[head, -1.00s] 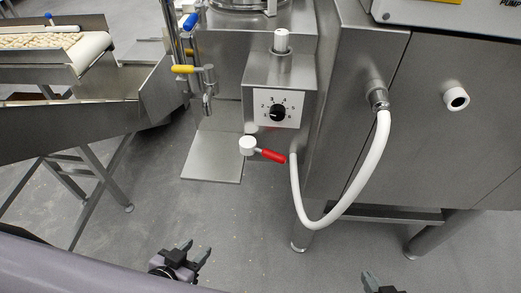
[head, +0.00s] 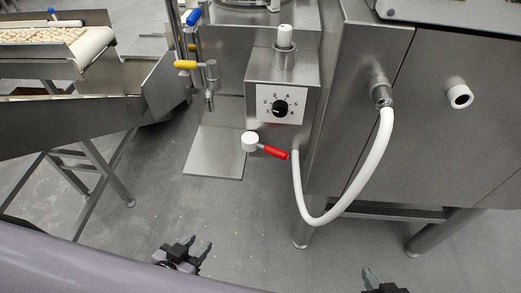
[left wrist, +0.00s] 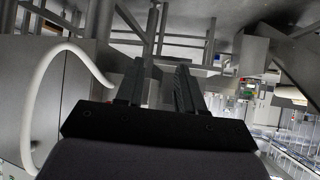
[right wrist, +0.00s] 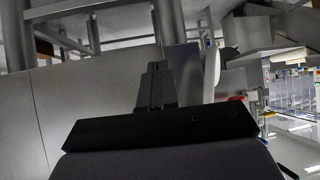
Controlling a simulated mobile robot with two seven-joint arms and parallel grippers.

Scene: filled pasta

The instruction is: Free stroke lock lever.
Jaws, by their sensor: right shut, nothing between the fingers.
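A lever with a red handle (head: 275,152) and a round white hub (head: 250,141) sticks out low on the front of a steel control box (head: 282,66). The red handle points right and slightly down. The box carries a black dial (head: 280,108) on a white number plate and a white knob (head: 285,36) on top. My left gripper (head: 199,242) is open and empty, below and left of the lever and well apart from it. It also shows open in the left wrist view (left wrist: 157,72). My right gripper (right wrist: 155,68) is shut and empty; the head view shows its tip at the bottom edge.
A white hose (head: 368,180) loops from the steel cabinet (head: 440,140) to beside the lever. Yellow (head: 185,64) and blue (head: 193,17) handles stand left of the box. A flat steel plate (head: 215,155) lies lower left. A conveyor with pasta (head: 95,45) stands left. The floor below is clear.

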